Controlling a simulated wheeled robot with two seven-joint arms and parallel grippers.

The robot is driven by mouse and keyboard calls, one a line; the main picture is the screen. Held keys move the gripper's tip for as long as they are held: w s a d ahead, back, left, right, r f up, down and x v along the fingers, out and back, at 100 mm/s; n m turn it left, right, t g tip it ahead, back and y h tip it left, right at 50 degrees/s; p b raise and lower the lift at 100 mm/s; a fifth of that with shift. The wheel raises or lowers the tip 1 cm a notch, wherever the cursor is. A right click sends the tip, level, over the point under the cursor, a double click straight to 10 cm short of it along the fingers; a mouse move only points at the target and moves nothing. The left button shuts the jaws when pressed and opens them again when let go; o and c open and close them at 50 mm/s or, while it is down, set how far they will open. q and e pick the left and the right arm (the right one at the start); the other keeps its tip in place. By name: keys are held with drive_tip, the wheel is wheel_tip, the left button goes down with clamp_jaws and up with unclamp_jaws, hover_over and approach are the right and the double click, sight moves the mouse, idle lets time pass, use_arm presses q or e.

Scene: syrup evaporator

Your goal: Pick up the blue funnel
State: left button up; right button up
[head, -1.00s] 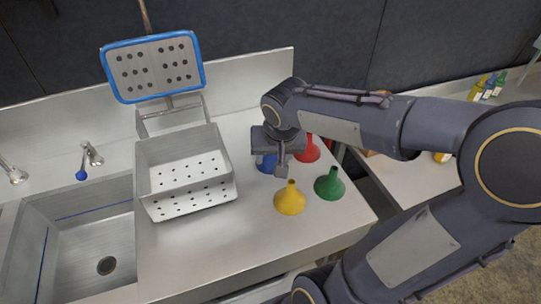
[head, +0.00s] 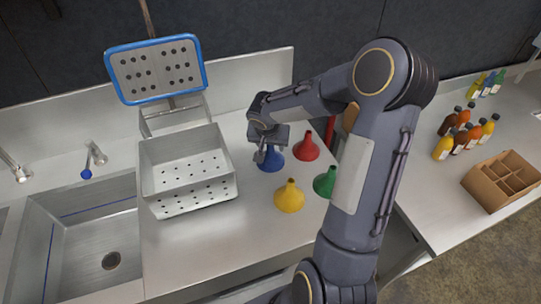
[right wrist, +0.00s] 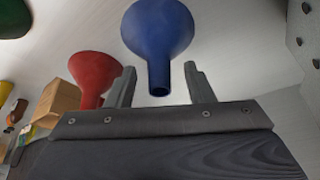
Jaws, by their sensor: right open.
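The blue funnel (head: 273,162) stands mouth down on the steel counter, partly hidden behind my right gripper (head: 264,153). In the right wrist view the blue funnel (right wrist: 158,35) has its narrow spout between the two open fingers of my right gripper (right wrist: 160,72). A gap shows on each side of the spout, so the fingers look apart from it. My left gripper is not in view.
A red funnel (head: 306,147), a yellow funnel (head: 289,197) and a green funnel (head: 325,181) stand close by. A perforated steel basin (head: 187,165) is left of them, then a sink (head: 90,255). Bottles and a cardboard divider box (head: 500,182) are on the right counter.

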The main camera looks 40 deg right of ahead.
drive_tip(key=shift+c, duration=0.2)
clamp_jaws()
idle(0.3)
